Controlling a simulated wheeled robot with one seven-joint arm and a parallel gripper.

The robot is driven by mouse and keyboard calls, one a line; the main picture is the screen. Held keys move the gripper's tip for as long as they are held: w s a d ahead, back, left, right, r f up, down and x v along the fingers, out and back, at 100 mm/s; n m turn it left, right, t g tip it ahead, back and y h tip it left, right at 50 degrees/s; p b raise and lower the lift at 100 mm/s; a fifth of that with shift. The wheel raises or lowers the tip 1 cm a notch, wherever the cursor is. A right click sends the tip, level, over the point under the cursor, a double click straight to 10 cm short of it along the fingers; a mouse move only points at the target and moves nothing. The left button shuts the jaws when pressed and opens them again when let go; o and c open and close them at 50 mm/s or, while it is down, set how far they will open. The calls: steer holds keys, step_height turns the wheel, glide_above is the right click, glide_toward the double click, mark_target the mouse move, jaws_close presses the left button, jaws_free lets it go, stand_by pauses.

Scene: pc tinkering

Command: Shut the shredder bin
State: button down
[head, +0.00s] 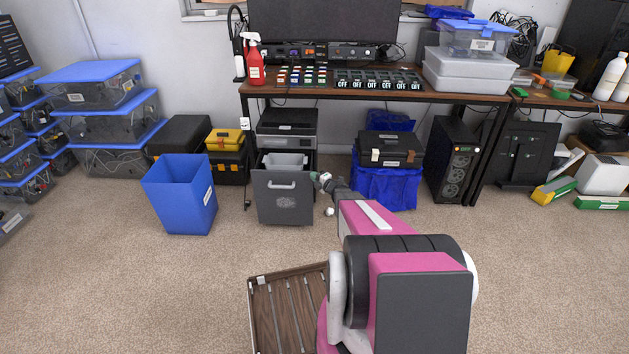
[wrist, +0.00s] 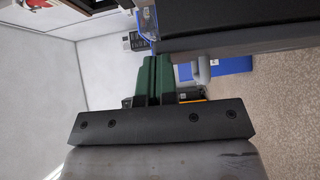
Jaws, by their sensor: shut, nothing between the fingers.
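The shredder (head: 287,126) stands under the desk. Its dark grey bin (head: 284,200) is pulled out at the front, with a light handle on its face and its open top showing pale material inside. My gripper (head: 315,176) is at the upper right edge of the bin; I cannot tell if it touches. In the wrist view my green fingers (wrist: 154,78) are together and hold nothing. A dark panel with a grey handle, likely the bin front (wrist: 240,38), lies just beside them.
A blue waste bin (head: 181,195) stands left of the shredder. A black toolbox (head: 390,147) on a blue crate (head: 387,186) is to the right. A small white ball (head: 330,211) lies on the floor. A slatted wooden piece (head: 285,310) is near me. Carpet in front of the bin is clear.

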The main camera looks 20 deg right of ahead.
steer(key=w+d, duration=0.2)
steer(key=w, duration=0.5)
steer(key=w+d, duration=0.3)
steer(key=w, duration=0.5)
steer(key=shift+a, duration=0.1)
